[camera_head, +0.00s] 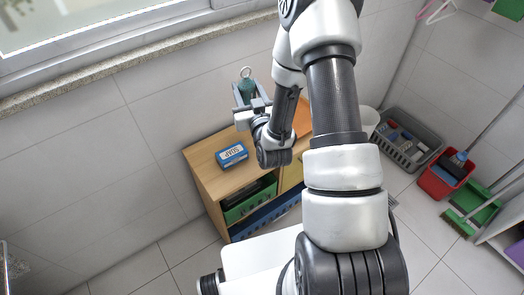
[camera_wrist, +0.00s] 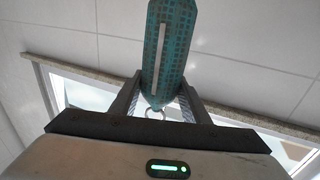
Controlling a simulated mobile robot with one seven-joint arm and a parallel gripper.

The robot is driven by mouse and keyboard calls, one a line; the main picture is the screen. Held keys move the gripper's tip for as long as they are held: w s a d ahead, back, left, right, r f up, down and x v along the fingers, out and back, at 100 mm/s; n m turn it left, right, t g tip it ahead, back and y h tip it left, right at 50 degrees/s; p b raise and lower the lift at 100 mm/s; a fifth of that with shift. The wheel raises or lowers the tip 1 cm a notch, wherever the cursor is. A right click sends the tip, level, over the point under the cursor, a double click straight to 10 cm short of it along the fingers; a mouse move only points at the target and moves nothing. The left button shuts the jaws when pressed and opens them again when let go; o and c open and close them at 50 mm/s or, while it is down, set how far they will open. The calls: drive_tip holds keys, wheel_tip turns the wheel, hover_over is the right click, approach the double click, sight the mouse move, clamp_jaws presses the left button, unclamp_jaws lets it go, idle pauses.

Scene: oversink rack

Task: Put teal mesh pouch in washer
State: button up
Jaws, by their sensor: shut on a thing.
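The teal mesh pouch (camera_wrist: 172,45) is held between the two fingers of my gripper (camera_wrist: 160,84) in the wrist view. It is long and checked, with a pale strip along its side and a metal ring near the fingers. In the head view the pouch (camera_head: 246,87) shows small, with its ring at the top, in my gripper (camera_head: 252,100), raised above the left part of a wooden cabinet. My gripper is shut on it. I cannot make out a washer in either view.
A blue soap box (camera_head: 232,155) lies on the wooden cabinet (camera_head: 207,178), which holds green and blue bins below. To the right are a grey basket (camera_head: 428,158) with bottles, a red bucket (camera_head: 436,184) and a green dustpan (camera_head: 473,210). Tiled wall and window are behind.

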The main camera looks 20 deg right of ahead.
drive_tip(key=w+d+f+b, duration=0.1)
drive_tip(key=f+b, duration=0.4)
drive_tip(key=f, duration=0.5)
drive_tip(key=w+f+b, duration=0.3)
drive_tip(key=f+b, duration=0.3)
drive_tip(key=f, duration=0.4)
drive_tip(key=shift+d, duration=0.35)
drive_tip(key=shift+w, duration=0.1)
drive_tip(key=shift+f, duration=0.2)
drive_tip(key=o, duration=1.4)
drive_tip(key=shift+o, duration=0.2)
drive_tip(key=shift+r, duration=0.1)
